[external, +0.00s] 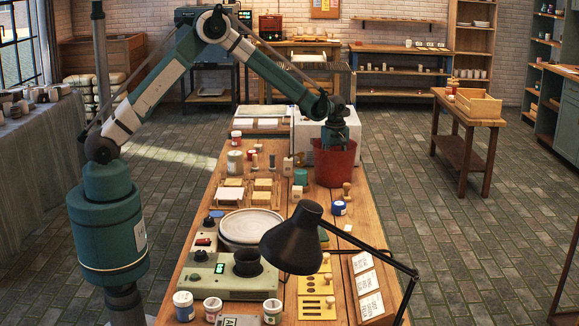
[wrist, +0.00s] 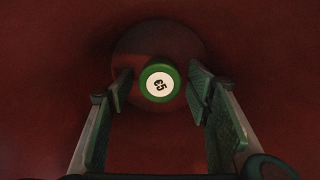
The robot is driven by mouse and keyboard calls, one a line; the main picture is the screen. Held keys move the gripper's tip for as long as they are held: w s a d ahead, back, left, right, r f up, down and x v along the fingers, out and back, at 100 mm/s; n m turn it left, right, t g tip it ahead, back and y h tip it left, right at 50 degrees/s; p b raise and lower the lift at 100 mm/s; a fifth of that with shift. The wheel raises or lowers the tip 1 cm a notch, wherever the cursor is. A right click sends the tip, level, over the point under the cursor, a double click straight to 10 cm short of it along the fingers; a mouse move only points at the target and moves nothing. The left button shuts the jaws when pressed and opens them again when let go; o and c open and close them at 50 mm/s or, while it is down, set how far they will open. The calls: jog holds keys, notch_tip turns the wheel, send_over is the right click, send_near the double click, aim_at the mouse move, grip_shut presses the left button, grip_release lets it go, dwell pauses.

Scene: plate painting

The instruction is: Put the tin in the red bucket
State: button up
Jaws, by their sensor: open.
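The red bucket (external: 336,168) stands on the far part of the wooden table, near its right edge. My gripper (external: 334,140) points down into the bucket's mouth, and its fingertips are hidden by the wall in the external view. In the wrist view my gripper (wrist: 161,88) has its two fingers apart, inside the red bucket (wrist: 270,60). A small green tin (wrist: 160,83) with a white label reading 65 or 95 lies at the bucket's bottom, between the fingers in the picture. It appears apart from both fingers.
A white box (external: 310,128) stands behind the bucket. Small jars, brushes and blocks crowd the table to its left. A blue-lidded jar (external: 339,208) and a wooden-handled stamp (external: 347,190) stand in front. A black lamp (external: 295,240) rises over the near end.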

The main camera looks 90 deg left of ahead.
notch_tip(320, 180, up, 12)
jog(key=p, duration=0.1)
jog(key=shift+p, duration=0.3)
